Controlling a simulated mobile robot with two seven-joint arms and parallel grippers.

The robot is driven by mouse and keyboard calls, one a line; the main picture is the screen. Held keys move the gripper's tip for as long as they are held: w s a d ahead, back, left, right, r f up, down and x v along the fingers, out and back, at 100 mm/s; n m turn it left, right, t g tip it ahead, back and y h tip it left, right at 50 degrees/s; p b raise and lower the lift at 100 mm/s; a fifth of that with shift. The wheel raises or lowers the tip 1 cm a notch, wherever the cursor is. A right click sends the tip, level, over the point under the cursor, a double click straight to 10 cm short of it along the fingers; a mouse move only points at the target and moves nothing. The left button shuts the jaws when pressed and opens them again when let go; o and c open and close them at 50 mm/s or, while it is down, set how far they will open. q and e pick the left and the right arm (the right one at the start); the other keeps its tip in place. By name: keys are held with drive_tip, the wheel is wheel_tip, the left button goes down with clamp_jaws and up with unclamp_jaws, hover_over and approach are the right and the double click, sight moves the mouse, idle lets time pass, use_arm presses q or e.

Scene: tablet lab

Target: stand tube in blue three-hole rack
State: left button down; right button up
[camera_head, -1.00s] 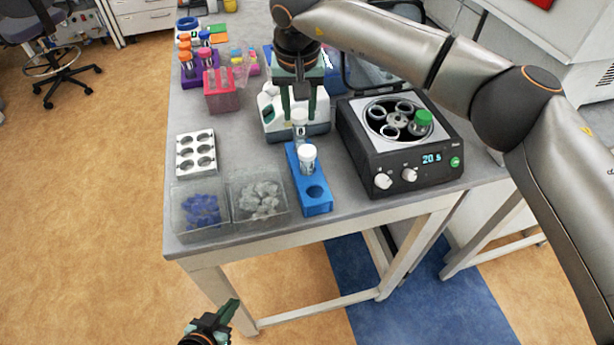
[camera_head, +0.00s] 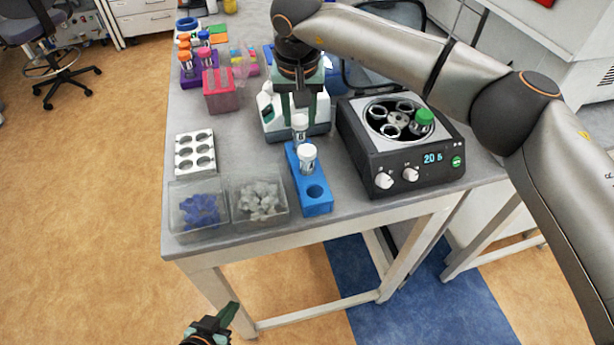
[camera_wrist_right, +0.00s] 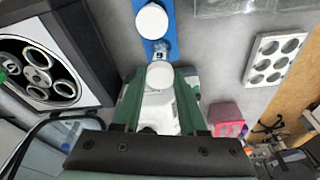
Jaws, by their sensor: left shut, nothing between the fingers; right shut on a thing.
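The blue three-hole rack (camera_head: 316,207) stands near the table's front edge. A white-capped tube (camera_head: 307,156) stands in its middle hole, and its cap shows in the right wrist view (camera_wrist_right: 152,21). The near hole is empty. My right gripper (camera_head: 300,104) is shut on a second white-capped tube (camera_head: 300,122) at the rack's far end. Its cap (camera_wrist_right: 160,75) shows between the green fingers in the right wrist view. This tube is roughly upright; its lower end is hidden, so I cannot tell how deep it sits. My left gripper (camera_head: 229,313) is shut and empty, low before the table.
A black centrifuge (camera_head: 400,150) with a green-capped tube stands right of the rack. Bins of blue caps (camera_head: 201,210) and pale caps (camera_head: 259,200) and a white six-hole rack (camera_head: 195,152) lie to the left. A white device (camera_head: 270,115) stands close behind the rack.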

drive_tip(key=shift+f, duration=0.45)
drive_tip(key=shift+f+b, duration=0.25)
drive_tip(key=shift+b, duration=0.05)
drive_tip(key=shift+f+b, duration=0.3)
drive_tip(key=shift+f, duration=0.2)
drive_tip(key=o, duration=1.1)
drive_tip(key=r, duration=0.4)
drive_tip(key=s+r, duration=0.1)
drive_tip(key=r, duration=0.3)
drive_tip(key=s+r, duration=0.1)
drive_tip(key=r, duration=0.3)
drive_tip(key=shift+s+r+b, duration=0.15)
drive_tip(key=shift+s+b, duration=0.1)
drive_tip(key=shift+b, duration=0.1)
